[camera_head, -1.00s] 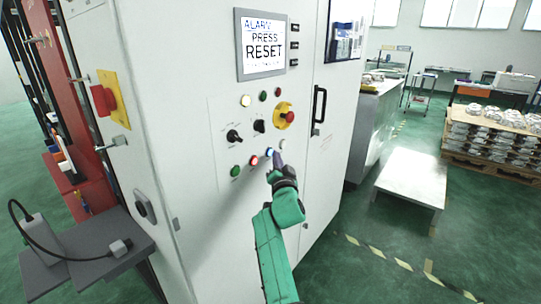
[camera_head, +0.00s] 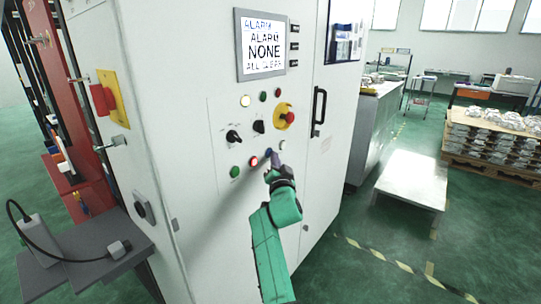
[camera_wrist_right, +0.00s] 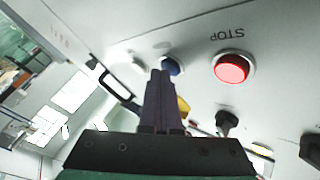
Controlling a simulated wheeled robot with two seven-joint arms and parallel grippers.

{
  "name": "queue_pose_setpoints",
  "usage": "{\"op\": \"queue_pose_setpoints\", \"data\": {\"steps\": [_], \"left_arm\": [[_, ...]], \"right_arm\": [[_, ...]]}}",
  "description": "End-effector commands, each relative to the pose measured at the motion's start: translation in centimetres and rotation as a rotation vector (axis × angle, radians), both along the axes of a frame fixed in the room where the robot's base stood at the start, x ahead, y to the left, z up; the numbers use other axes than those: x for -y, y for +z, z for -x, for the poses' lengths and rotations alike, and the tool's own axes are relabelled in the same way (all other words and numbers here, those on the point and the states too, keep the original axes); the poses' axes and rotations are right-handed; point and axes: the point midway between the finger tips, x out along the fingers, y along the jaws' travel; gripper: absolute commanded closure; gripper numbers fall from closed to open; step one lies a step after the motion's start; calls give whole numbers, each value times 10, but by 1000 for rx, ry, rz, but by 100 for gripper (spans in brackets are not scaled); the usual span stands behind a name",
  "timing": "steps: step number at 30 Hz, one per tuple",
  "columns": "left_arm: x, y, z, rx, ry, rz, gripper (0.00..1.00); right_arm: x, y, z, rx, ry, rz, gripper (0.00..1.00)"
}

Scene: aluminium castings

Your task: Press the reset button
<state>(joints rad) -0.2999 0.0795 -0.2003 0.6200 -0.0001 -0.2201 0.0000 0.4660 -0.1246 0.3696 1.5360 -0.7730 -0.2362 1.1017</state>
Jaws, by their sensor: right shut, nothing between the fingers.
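The blue button (camera_head: 269,152) is in the lower row of the white cabinet's control panel, between a red button and a white one. It looks dark, not lit. It also shows in the right wrist view (camera_wrist_right: 173,65), partly hidden behind my fingertips. My right gripper (camera_head: 278,158), on a green arm, is shut and empty with its tips at the blue button. In the right wrist view its dark fingers (camera_wrist_right: 160,76) overlap the button's edge; I cannot tell whether they touch it. The screen (camera_head: 264,45) reads "ALARM NONE ALL CLEAR". My left gripper is out of view.
A red STOP button (camera_wrist_right: 231,68) sits beside the blue one. Above are black rotary switches (camera_head: 234,136) and a red emergency stop (camera_head: 285,116) on yellow. A black door handle (camera_head: 319,106) is to the right. A low white platform (camera_head: 412,180) stands on the floor.

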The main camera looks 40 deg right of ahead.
Motion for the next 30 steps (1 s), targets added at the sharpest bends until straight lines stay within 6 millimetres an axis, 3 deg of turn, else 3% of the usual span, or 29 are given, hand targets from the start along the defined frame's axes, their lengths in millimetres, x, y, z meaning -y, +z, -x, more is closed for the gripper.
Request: {"op": "queue_pose_setpoints", "data": {"steps": [14,22,30], "left_arm": [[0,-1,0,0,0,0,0],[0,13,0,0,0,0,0],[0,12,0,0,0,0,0]], "right_arm": [[-1,1,-1,0,1,0,100],[3,1,12,-2,0,-1,100],[4,-1,14,0,0,0,100]]}}
